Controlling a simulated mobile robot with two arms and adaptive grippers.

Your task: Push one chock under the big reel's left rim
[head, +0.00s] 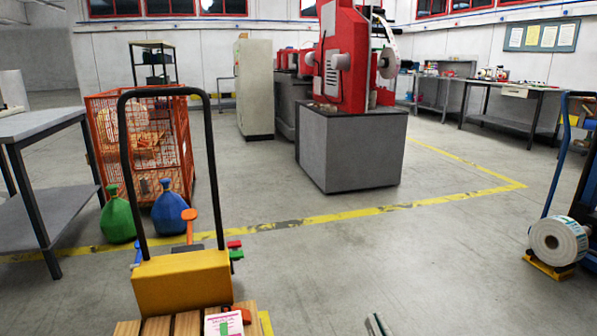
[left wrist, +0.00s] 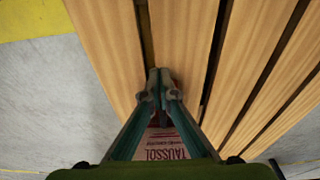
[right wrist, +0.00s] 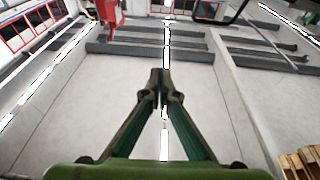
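The big reel (head: 557,241), a white label roll with a grey core, stands at the right edge of the head view. A low yellow piece (head: 550,268) lies beneath it; I cannot tell whether this is a chock or a stand. My right gripper (head: 377,325) shows at the bottom of the head view, far from the reel. In the right wrist view its fingertips (right wrist: 160,82) meet with nothing between them. My left gripper's fingertips (left wrist: 160,84) meet above wooden slats; a little red shows beside them, and a printed carton (left wrist: 165,148) lies below.
A slatted wooden pallet (head: 158,329) and a yellow box (head: 182,281) with a black handle are in front. A grey machine base (head: 352,150), an orange mesh cage (head: 180,140) and two sacks, green (head: 117,218) and blue (head: 169,212), stand behind. Open floor lies between pallet and reel.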

